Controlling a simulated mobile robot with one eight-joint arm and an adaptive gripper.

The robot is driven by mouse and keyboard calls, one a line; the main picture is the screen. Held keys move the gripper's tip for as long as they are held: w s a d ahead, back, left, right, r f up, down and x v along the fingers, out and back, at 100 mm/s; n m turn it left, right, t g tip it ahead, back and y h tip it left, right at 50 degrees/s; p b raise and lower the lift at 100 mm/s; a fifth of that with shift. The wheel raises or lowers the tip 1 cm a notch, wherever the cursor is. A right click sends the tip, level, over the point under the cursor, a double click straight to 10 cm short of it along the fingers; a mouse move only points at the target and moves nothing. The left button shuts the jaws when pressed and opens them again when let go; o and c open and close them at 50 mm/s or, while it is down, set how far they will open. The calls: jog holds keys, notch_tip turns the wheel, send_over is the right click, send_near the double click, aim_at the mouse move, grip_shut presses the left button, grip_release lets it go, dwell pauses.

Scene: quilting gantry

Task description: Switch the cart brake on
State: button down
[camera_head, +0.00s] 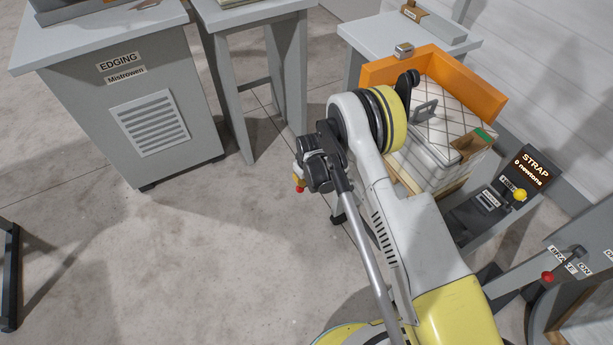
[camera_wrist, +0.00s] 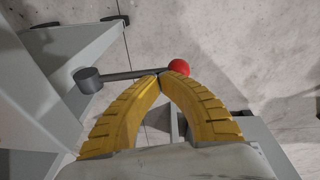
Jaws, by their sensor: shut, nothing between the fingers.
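My gripper (camera_wrist: 160,76) is shut and empty, its yellow fingertips meeting at the dark rod of a lever (camera_wrist: 125,75). The lever runs from a dark round pivot at left to a red ball knob (camera_wrist: 179,67) just beyond the fingertips on the right. Whether the tips touch the rod, I cannot tell. In the head view, a red knob (camera_head: 299,189) shows just below my gripper (camera_head: 298,178), which is mostly hidden by my wrist. A separate red-knobbed lever (camera_head: 548,277) is on a panel lettered BRAKE and ON at lower right.
A cart load with an orange edge (camera_head: 480,91) stands behind my arm. The EDGING cabinet (camera_head: 135,105) is at upper left. Open floor (camera_head: 210,260) lies left of my arm.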

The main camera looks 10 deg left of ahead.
jog(key=shift+x, duration=0.9)
jog(key=shift+s+d, duration=0.1)
jog(key=shift+s, duration=0.05)
jog(key=s+a+r+p, duration=0.2)
jog(key=a+r, duration=0.1)
jog(key=r, duration=0.2)
jog(key=s+a+r+p, duration=0.3)
jog(key=r, duration=0.2)
jog(key=shift+s+r, duration=0.3)
jog(key=shift+r, duration=0.1)
